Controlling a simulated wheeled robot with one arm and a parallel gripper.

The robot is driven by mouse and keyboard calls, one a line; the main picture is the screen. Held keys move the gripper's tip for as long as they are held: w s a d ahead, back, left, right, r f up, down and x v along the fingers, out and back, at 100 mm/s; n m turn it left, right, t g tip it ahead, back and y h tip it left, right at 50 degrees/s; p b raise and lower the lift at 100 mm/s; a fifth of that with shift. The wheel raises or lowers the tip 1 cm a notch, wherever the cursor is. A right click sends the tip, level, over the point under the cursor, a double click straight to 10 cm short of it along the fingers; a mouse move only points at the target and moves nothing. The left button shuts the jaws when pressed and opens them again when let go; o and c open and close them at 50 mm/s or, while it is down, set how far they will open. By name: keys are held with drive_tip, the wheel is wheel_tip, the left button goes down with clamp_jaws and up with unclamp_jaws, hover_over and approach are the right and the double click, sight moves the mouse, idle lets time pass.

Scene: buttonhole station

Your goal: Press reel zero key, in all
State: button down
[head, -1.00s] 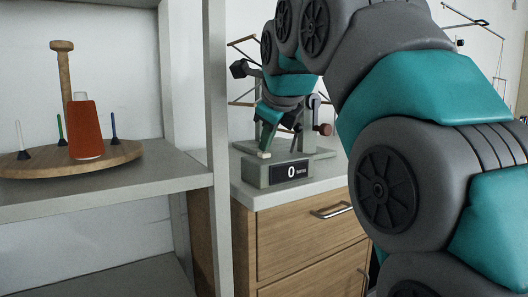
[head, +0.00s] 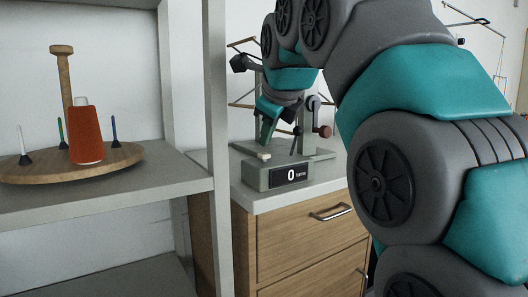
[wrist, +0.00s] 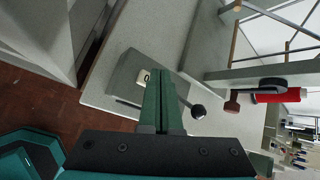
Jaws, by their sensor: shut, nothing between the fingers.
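The grey counter box (head: 270,176) stands on the cabinet top, and its display (head: 290,174) reads 0 turns. The pale zero key (head: 264,156) sits on top of the box at its left. In the wrist view the key (wrist: 143,76) shows a dark 0, just left of my fingertips and partly hidden by them. My gripper (head: 266,141) is shut and empty, a little above the key and apart from it in the head view. Its two green fingers (wrist: 162,76) lie together in the wrist view.
Behind the box is a winder with a crank handle (head: 324,131). A black-knobbed lever (wrist: 198,111) is right of my fingers in the wrist view. A shelf post (head: 216,120) rises left of the cabinet. A round wooden stand (head: 120,158) with an orange cone is on the shelf.

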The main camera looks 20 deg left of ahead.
drive_tip(key=shift+r, duration=0.15)
wheel_tip(320, 180, up, 5)
drive_tip(key=p, duration=0.4)
idle(0.6)
drive_tip(key=s+d+f+n+g+h, duration=0.2)
drive_tip(key=s+d+f+n, duration=0.25)
drive_tip(key=d+f, duration=0.65)
drive_tip(key=s+d+f+n+g+h, duration=0.2)
drive_tip(key=s+d+f+n, duration=0.3)
drive_tip(key=d+f, duration=0.55)
drive_tip(key=s+d+f+n+g, duration=0.2)
drive_tip(key=s+d+f+n, duration=0.3)
drive_tip(key=s+f, duration=0.5)
drive_tip(key=s+d+f+n+g, duration=0.3)
drive_tip(key=s+d+f+n, duration=0.2)
drive_tip(key=s+f, duration=0.6)
drive_tip(key=s+n, duration=0.1)
drive_tip(key=s, duration=0.2)
drive_tip(key=shift+d+f+g+h, duration=0.15)
drive_tip(key=shift+d+g+h, duration=0.15)
drive_tip(key=shift+h, duration=0.1)
